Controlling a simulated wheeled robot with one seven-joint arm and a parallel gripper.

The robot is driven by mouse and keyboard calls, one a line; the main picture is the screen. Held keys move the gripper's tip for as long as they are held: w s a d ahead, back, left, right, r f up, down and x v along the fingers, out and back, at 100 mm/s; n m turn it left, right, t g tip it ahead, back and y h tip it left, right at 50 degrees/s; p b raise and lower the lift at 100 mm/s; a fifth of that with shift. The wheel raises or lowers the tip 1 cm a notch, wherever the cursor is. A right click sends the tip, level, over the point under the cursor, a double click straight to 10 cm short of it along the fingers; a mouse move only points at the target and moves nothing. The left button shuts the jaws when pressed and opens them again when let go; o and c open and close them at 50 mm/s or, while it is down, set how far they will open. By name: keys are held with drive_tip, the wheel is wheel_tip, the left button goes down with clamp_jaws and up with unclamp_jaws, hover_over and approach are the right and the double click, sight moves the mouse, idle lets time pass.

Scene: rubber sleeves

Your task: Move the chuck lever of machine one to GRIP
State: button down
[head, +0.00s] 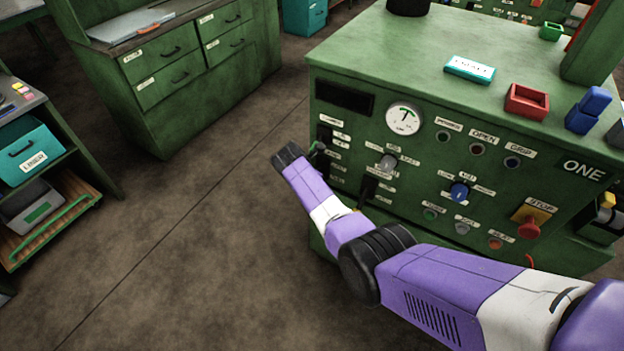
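Machine one (445,60) is a green cabinet at the right with "ONE" on its front panel. Two dark lever-like controls sit on the panel's left part: an upper one (324,134) and a lower one (369,188), partly behind my arm. Their labels are too small to read, so I cannot tell which is the chuck lever or its setting. Labels OPEN (484,137) and GRIP (521,150) stand above two dark round lamps. My gripper (287,154) is left of the panel, close to the upper lever in the picture; contact and finger opening cannot be made out.
The panel also has a gauge (404,118), a blue knob (459,192) and a red stop button (529,228). A red tray (527,101) and blue block (588,110) lie on top. Green drawers (190,75) and a shelf stand left. Floor between is clear.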

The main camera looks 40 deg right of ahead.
drive_tip(key=shift+r, duration=0.15)
idle(0.4)
drive_tip(key=c, duration=1.1)
unclamp_jaws()
drive_tip(key=shift+o, duration=0.2)
drive_tip(key=p+v, duration=0.1)
drive_tip(key=v, duration=0.6)
drive_tip(key=shift+r+p, duration=0.35)
drive_tip(key=shift+a, duration=0.15)
